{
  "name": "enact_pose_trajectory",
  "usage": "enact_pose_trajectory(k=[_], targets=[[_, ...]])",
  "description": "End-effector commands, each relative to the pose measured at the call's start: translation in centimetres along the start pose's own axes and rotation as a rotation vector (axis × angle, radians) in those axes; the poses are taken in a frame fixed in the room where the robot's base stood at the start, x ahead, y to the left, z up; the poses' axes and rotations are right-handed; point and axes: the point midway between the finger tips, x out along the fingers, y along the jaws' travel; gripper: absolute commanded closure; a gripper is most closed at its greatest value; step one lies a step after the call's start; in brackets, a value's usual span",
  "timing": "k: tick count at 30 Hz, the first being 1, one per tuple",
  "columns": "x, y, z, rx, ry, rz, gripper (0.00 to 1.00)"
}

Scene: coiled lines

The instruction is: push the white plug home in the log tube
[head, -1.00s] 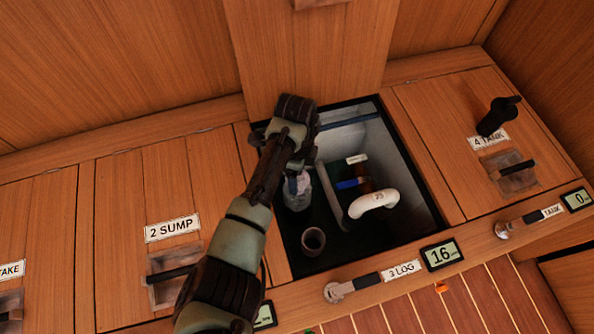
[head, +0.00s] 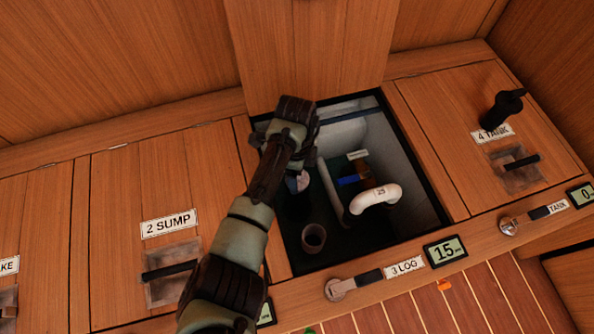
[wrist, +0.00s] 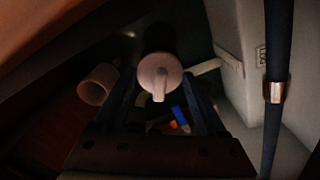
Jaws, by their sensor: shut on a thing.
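The white plug (wrist: 155,68) is a pale round cap with a tab, between the two fingers of my gripper (wrist: 160,97) in the wrist view. My gripper (head: 298,160) is shut on it, over the left part of the open bay in the head view. A small pale part of the plug (head: 303,181) shows below my gripper. A dark round shape lies behind the plug in the wrist view, perhaps the log tube. How deep the plug sits is hidden.
An open cup-like piece (head: 313,238) stands in the bay, and also shows in the wrist view (wrist: 97,85). A white bent pipe (head: 376,198) and a blue-marked fitting (head: 348,180) are to the right. The bay's wooden front edge carries a display (head: 444,252) reading 15.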

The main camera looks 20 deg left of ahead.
Motion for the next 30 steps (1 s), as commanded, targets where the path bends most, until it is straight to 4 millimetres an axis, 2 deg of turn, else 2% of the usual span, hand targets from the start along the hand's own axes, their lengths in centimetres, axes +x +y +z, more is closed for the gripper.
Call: enact_pose_trajectory(k=[25, 30], targets=[[2.3, 0.1, 0.0, 0.000, 0.000, 0.002, 1.00], [2.2, 0.1, 0.0, 0.000, 0.000, 0.002, 1.00]])
